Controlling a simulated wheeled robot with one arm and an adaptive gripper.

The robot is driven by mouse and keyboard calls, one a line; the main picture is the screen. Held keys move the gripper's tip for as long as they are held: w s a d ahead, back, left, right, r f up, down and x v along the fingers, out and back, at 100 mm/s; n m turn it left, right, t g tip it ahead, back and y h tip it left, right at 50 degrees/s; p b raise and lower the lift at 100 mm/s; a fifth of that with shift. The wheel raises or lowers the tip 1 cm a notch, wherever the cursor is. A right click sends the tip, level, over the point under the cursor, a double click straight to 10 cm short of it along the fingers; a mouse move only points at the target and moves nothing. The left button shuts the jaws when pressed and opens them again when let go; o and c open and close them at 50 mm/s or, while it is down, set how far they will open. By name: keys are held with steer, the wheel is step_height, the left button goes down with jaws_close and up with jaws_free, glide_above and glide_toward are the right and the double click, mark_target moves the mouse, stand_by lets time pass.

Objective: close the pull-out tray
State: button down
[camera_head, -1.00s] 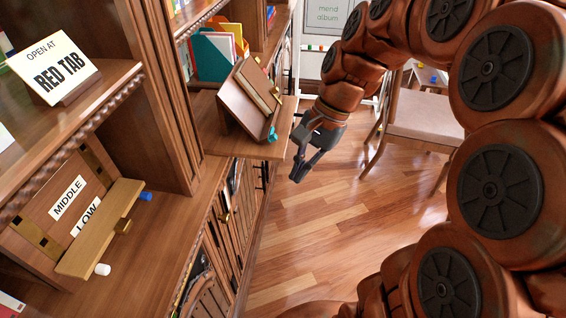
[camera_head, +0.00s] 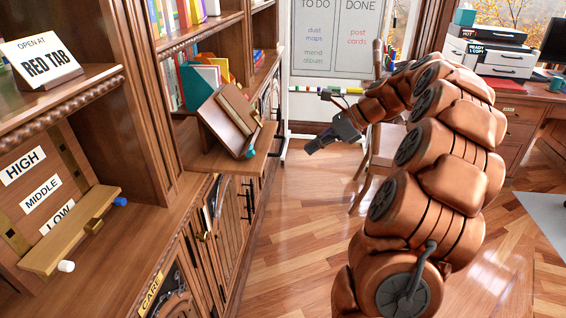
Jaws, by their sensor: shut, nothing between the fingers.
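The pull-out tray (camera_head: 258,150) is a brown wooden board that projects from the bookcase, left of the picture's middle. A wooden book stand (camera_head: 228,122) with a small teal knob leans on it. The tray's front edge sticks out past the cabinet doors below. My gripper (camera_head: 308,149) is dark grey, shut and empty. It is in the air to the right of the tray, with a clear gap in the picture. The inner end of the tray is hidden in the bookcase.
A chair (camera_head: 372,160) stands behind my arm. A desk (camera_head: 520,110) is at the right. Wood floor (camera_head: 285,235) is clear.

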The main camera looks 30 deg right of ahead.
steer(key=w+a+r+x, duration=0.1)
steer(key=r+x, duration=0.1)
steer(key=x, duration=1)
steer(key=shift+w+a, duration=0.15)
steer(key=shift+a, duration=0.1)
steer(key=shift+f, duration=0.15)
